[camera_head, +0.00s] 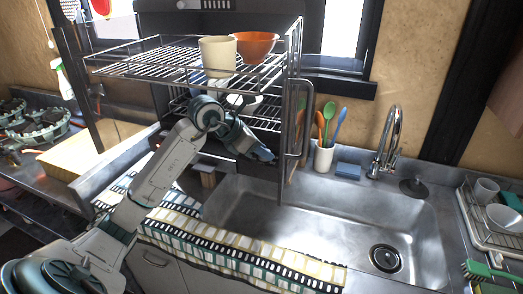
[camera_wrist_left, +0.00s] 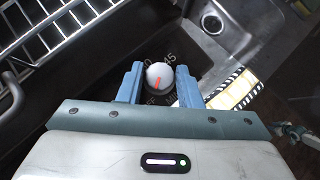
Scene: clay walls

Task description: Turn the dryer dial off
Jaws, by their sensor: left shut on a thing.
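The dryer (camera_head: 297,100) is a dark cabinet with wire shelves above the sink's left part. Its dial (camera_wrist_left: 159,75) is a round white knob with a red pointer line, on a dark panel with pale numbers, "45" among them. The line runs roughly up and down in the wrist picture, on the knob's lower half. My left gripper (camera_wrist_left: 158,84) has its two blue fingers on either side of the dial and is shut on it. In the head view my left gripper (camera_head: 262,154) is at the dryer's lower front, and the dial is hidden there. My right gripper is not in view.
A cream cup (camera_head: 217,52) and an orange bowl (camera_head: 256,46) stand on the dryer's upper shelf. The steel sink (camera_head: 330,215) looks empty. A patterned cloth (camera_head: 235,245) lies along the counter's front edge. A utensil holder (camera_head: 323,158) and the tap (camera_head: 388,145) stand behind the sink.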

